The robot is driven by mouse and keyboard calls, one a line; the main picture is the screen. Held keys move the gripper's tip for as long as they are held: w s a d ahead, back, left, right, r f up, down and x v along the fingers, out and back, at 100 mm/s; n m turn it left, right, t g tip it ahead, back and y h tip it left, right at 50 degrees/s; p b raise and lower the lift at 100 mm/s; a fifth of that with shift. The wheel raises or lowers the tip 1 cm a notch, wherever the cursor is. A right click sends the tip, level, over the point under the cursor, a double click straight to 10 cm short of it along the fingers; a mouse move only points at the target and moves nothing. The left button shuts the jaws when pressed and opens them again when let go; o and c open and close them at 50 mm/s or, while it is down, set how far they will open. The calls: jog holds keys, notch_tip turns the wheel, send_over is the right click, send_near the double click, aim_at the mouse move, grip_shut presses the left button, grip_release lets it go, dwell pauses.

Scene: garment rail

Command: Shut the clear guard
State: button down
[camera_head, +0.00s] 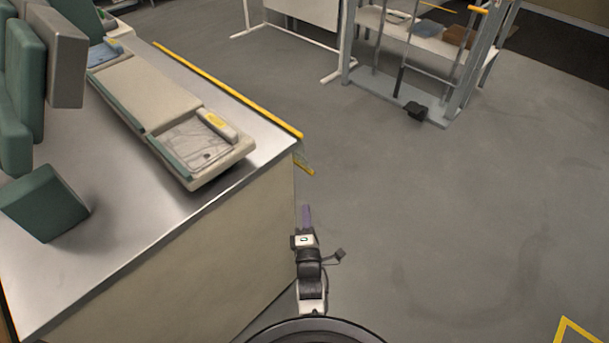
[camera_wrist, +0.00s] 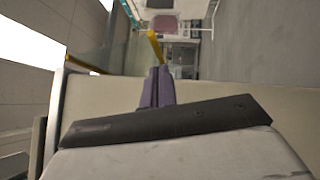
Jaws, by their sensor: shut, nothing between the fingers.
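The clear guard (camera_head: 302,153) seems to be a see-through, slightly green panel at the near right corner of the counter, mostly hidden behind the counter side in the head view. It has a yellow edge (camera_head: 304,168). In the wrist view the clear panel (camera_wrist: 112,45) stands at upper left, with a yellow bar (camera_wrist: 155,46) just beyond my fingertips. My gripper (camera_head: 306,208) is shut and empty, its purple fingers together beside the counter's end, below the guard in the picture. The wrist view also shows the shut fingers (camera_wrist: 158,72); I cannot tell whether they touch the guard.
The metal-topped counter (camera_head: 130,245) carries a long beige padded board (camera_head: 150,92), green cushions (camera_head: 25,95) and a loose green block (camera_head: 45,203). A yellow strip (camera_head: 228,88) runs along its far edge. A rail stand (camera_head: 400,100) stands at the back.

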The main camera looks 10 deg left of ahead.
jog(key=b+x, duration=0.1)
jog(key=x, duration=0.9)
jog(key=shift+r, duration=0.35)
jog(key=shift+s, duration=0.1)
